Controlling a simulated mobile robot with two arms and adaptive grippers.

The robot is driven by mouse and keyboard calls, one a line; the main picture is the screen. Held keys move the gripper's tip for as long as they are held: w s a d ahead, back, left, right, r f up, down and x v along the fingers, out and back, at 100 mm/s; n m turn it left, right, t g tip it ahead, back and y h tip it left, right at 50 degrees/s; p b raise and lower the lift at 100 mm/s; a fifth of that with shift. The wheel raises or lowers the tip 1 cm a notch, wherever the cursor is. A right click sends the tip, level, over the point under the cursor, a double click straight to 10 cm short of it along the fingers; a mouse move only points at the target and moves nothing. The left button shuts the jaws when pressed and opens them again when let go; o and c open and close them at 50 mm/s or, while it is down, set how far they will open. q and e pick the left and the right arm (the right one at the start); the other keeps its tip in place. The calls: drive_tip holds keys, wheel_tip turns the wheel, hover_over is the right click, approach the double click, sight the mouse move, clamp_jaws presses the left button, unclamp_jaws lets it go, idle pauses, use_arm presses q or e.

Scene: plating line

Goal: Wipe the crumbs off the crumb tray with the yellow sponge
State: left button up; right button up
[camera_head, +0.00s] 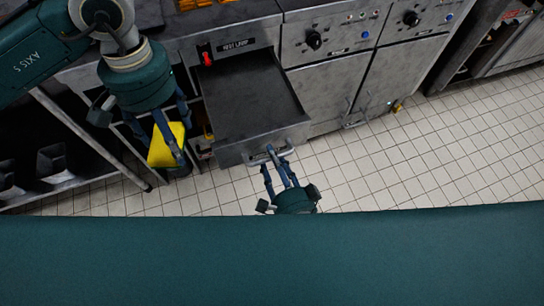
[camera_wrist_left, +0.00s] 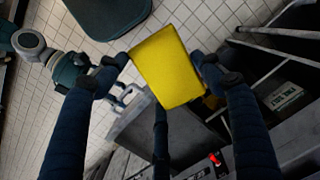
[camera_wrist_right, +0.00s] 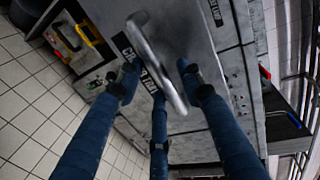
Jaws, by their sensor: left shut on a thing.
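The yellow sponge (camera_head: 161,152) is held by my left gripper (camera_head: 168,143), left of the crumb tray. In the left wrist view the sponge (camera_wrist_left: 168,66) sits between the fingertips. The crumb tray (camera_head: 250,95) is a dark, flat drawer pulled out from under the counter. I cannot make out single crumbs on it. Its bar handle (camera_head: 268,157) is on the front; it also shows in the right wrist view (camera_wrist_right: 155,55). My right gripper (camera_head: 279,166) is at this handle, fingers apart on either side of it, with the bar between them.
A red switch (camera_head: 206,56) and a heat lamp label (camera_head: 237,44) are above the tray. Steel cabinets with knobs (camera_head: 313,40) stand to its right. A dark shelf rack (camera_head: 70,135) stands at left. The tiled floor (camera_head: 430,160) is clear at right.

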drive_tip(key=v, duration=1.1)
use_arm(q)
drive_tip(key=shift+r, duration=0.1)
use_arm(e)
drive_tip(key=shift+s+f, duration=0.1)
drive_tip(key=shift+s, duration=0.05)
